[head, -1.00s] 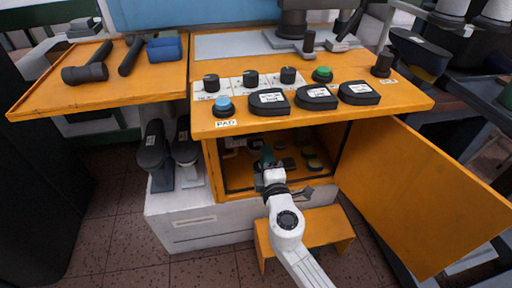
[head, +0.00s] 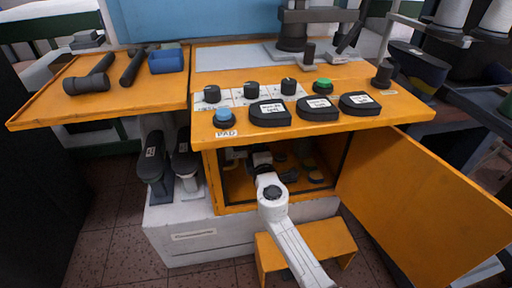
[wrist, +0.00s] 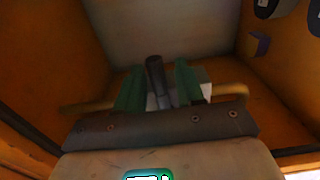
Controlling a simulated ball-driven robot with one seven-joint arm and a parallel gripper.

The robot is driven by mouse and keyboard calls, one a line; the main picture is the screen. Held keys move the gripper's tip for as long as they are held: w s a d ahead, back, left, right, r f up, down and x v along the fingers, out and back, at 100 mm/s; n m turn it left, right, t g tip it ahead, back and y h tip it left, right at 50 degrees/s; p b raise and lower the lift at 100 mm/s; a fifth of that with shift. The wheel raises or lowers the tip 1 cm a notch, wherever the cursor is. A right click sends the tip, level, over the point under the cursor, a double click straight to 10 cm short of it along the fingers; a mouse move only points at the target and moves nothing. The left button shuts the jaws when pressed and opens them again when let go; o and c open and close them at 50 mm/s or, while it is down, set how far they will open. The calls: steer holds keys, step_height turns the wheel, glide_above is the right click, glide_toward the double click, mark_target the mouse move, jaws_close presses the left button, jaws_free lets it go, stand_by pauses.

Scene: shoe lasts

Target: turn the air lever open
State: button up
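A dark upright handle (wrist: 155,78), which looks like the air lever, stands inside the orange cabinet in the wrist view. My gripper (wrist: 158,85) has its two green fingers apart, one on each side of this handle. The fingers look open, with a gap at least on the right; whether either touches the handle I cannot tell. A yellow pipe-like bar (wrist: 232,90) runs crosswise behind the fingers. In the head view my gripper (head: 262,160) reaches into the open cabinet (head: 234,188), and its fingertips and the lever cannot be made out there.
The cabinet's orange door (head: 425,195) stands open at the right. An orange step stool (head: 335,238) is below the opening. The tabletop above carries a blue button (head: 223,116), a green button (head: 323,86), knobs and black pads. Dark items sit deeper in the cabinet.

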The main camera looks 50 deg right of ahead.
jaws_close()
stand_by(0.3)
stand_by(0.3)
